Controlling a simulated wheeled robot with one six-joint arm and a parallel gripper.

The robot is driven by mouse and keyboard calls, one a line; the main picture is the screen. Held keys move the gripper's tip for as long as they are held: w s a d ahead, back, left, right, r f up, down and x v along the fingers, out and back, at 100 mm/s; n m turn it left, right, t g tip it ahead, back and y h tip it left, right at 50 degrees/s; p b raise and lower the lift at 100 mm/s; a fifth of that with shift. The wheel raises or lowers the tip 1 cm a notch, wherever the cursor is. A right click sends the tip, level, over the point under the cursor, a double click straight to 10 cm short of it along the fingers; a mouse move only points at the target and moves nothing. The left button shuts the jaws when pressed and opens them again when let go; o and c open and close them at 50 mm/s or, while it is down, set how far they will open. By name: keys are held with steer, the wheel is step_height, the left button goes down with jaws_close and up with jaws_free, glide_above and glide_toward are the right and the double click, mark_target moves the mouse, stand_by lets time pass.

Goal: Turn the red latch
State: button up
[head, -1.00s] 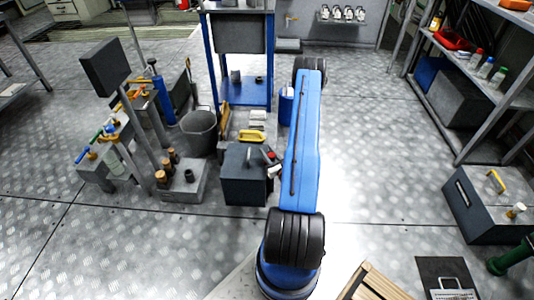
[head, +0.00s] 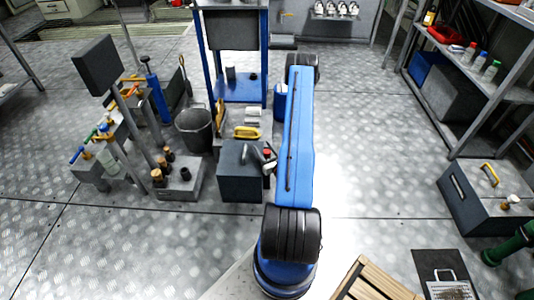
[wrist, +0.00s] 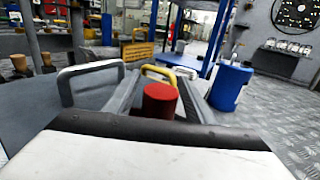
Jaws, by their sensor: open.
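The red latch shows as a short, upright red cylinder (wrist: 160,103) in the middle of the wrist view. In the head view it is a small red spot (head: 267,153) at the right edge of a dark grey box (head: 240,182). The box has a grey bar handle (wrist: 90,80), left of the red latch in the wrist view. My gripper (head: 270,166) is open and close to the red latch, beside the box. A white and black part fills the bottom of the wrist view and hides the latch's base. I cannot tell whether my gripper touches the latch.
A yellow handle (head: 247,132) and a bucket (head: 196,130) are behind the box. A blue canister (wrist: 230,87) stands to the right in the wrist view. A block with brown-topped posts (head: 180,185) is left of the box.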

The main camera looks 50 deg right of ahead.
steer(key=v, duration=1.7)
steer(key=shift+s, duration=0.15)
